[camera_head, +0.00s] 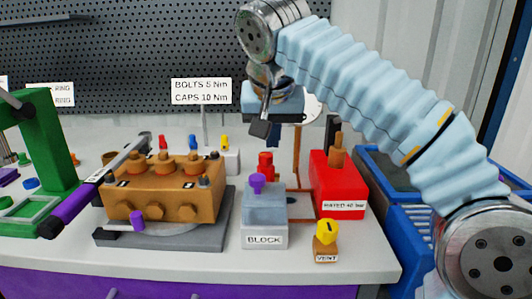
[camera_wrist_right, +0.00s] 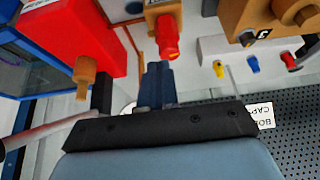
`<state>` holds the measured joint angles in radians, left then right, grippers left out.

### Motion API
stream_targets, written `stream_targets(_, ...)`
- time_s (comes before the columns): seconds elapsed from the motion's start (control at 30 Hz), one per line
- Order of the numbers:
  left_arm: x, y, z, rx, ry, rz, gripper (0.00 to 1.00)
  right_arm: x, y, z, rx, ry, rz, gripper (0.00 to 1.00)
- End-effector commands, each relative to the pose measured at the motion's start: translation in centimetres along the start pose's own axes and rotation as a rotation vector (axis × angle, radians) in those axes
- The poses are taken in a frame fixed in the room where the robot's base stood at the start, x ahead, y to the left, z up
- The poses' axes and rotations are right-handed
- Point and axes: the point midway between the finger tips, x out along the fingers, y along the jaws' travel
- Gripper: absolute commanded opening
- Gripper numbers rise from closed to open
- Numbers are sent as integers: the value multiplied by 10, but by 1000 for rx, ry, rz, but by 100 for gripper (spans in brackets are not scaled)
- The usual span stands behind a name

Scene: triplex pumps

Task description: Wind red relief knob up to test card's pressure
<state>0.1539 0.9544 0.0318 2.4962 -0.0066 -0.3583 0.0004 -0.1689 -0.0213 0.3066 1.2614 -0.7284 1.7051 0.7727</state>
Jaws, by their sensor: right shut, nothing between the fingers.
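The red relief knob (camera_head: 266,163) stands behind the grey block marked BLOCK (camera_head: 264,225). It also shows in the right wrist view (camera_wrist_right: 167,38), on an orange-brown body (camera_wrist_right: 161,9). My right gripper (camera_head: 262,127) is above and behind the knob in the head view. In the wrist view its blue fingers (camera_wrist_right: 157,78) are shut and empty, with their tips close to the knob; I cannot tell whether they touch it. A white round face (camera_head: 313,105), perhaps a gauge, is partly hidden behind the gripper. I cannot read a test card's pressure. My left gripper is out of view.
A red box (camera_head: 338,178) labelled RATED, apparently 40 bar, stands right of the block. A yellow VENT knob (camera_head: 326,231) is in front. The bronze pump (camera_head: 164,192) and a purple-handled wrench (camera_head: 78,202) are left. A purple knob (camera_head: 257,182) tops the block.

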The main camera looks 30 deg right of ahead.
Motion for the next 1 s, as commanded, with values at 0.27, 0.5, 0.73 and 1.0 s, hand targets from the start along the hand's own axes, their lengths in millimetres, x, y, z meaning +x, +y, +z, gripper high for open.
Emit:
stream_targets(0.27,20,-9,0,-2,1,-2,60,34,0,18,1,-2,0,0)
stream_targets(0.5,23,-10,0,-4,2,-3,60,38,0,21,0,-1,-1,0)
stream_targets(0.73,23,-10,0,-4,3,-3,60,38,0,21,-1,-1,-1,0)
stream_targets(1.0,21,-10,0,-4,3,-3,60,38,-1,19,-1,-1,-1,0)
